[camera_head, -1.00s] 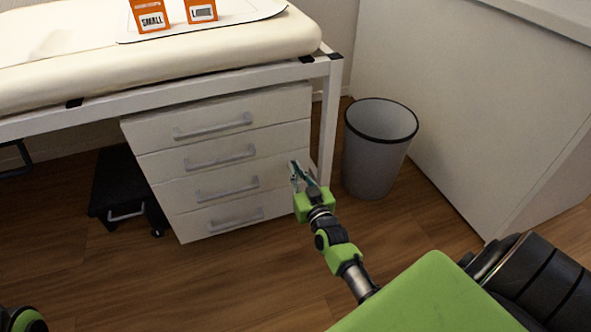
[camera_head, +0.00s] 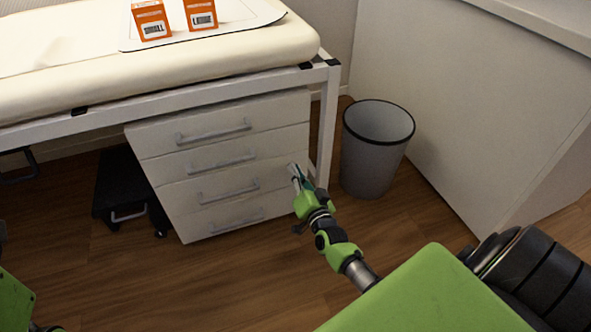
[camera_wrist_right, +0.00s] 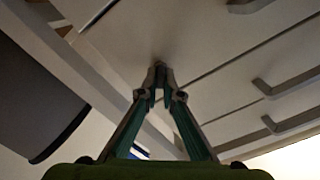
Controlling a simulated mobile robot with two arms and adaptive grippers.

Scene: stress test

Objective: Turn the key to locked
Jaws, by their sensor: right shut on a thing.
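The white drawer cabinet (camera_head: 222,150) stands under the padded table, with several drawers and grey bar handles. My right gripper (camera_head: 294,170) is at the right edge of its front, beside the middle drawers. In the right wrist view, the fingertips of my right gripper (camera_wrist_right: 159,88) are close together against the cabinet front. They are shut on a small dark thing at the key's place (camera_wrist_right: 158,67); the fingers mostly hide it. The key's angle and any lock marking cannot be made out. My left gripper is not in view; only a green part shows at the lower left.
A grey waste bin (camera_head: 374,155) stands right of the cabinet, close to my right gripper. A white table leg (camera_head: 327,125) is just behind the gripper. Two orange boxes, SMALL (camera_head: 151,20) and LARGE (camera_head: 201,14), stand on the table. Floor in front is clear.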

